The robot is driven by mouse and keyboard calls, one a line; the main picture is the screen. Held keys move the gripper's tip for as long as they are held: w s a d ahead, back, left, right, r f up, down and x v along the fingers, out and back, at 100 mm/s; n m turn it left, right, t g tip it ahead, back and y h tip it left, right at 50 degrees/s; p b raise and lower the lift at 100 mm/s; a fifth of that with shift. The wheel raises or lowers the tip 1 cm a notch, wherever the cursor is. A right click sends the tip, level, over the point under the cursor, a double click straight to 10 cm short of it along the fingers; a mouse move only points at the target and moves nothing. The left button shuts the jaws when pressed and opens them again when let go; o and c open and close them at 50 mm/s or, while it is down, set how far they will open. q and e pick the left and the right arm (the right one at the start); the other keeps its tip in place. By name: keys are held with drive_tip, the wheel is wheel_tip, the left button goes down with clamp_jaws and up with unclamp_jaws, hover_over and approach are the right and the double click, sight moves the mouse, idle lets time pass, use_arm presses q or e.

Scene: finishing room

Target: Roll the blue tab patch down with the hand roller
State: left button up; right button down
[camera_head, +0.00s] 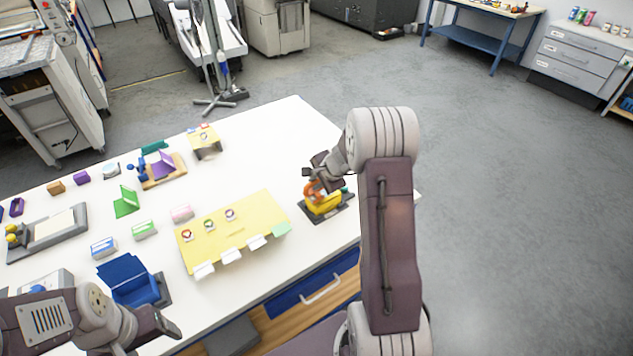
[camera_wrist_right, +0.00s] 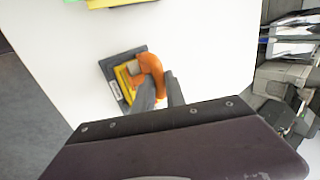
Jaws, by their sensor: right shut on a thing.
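The hand roller has an orange handle (camera_head: 313,191) and sits at a yellow holder (camera_head: 324,205) on a dark base near the table's right end. My right gripper (camera_head: 318,180) is shut on the orange handle, which also shows between its fingers in the right wrist view (camera_wrist_right: 151,66). I cannot tell which patch has a blue tab. My left gripper (camera_head: 165,328) is at the lower left, away from the sheet; its jaw opening is unclear.
A blue open box (camera_head: 130,279), a blue-and-white block (camera_head: 103,247), a green block (camera_head: 144,229) and a pink block (camera_head: 182,213) stand left of the sheet. A green stand (camera_head: 126,202) is farther back. The white table (camera_head: 280,130) is clear behind the roller.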

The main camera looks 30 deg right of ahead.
wheel_tip(320, 180, up, 7)
drive_tip(key=p, duration=0.5)
drive_tip(key=shift+f, duration=0.15)
